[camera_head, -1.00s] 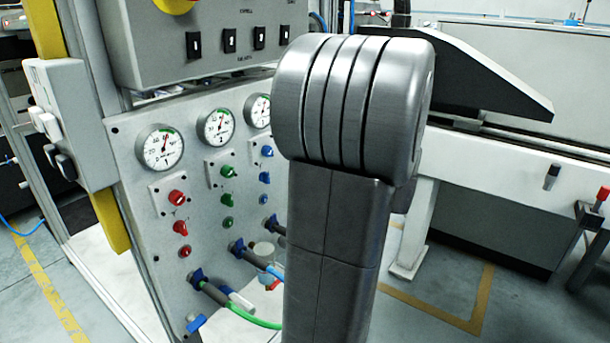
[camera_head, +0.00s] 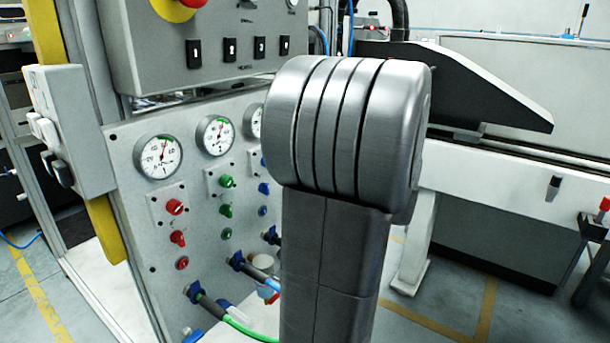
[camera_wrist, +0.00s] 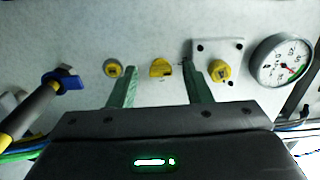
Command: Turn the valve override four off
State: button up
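In the wrist view, a yellow column of controls runs sideways across the grey panel. A yellow knob (camera_wrist: 161,68) sits in the middle, a small round yellow control (camera_wrist: 113,68) to its left, and another yellow knob on a square plate (camera_wrist: 219,70) to its right. No readable label shows which is override four. My gripper (camera_wrist: 160,72) is open; its two greenish fingers point at the panel, one on each side of the middle knob in the picture. Contact cannot be told. In the head view my arm hides the yellow controls and my gripper.
A pressure gauge (camera_wrist: 282,62) is right of the plate knob; a blue hose fitting (camera_wrist: 68,79) with a yellow hose is at left. The head view shows red knobs (camera_head: 175,207), green knobs (camera_head: 226,182), gauges and hoses (camera_head: 245,325) low on the panel.

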jog(key=p+v, duration=0.3)
jog(key=v, duration=1.1)
jog(key=shift+w+a, duration=0.1)
jog(key=b+x, duration=0.3)
jog(key=x, duration=1)
jog(key=shift+w+a, duration=0.25)
jog(key=shift+a, duration=0.05)
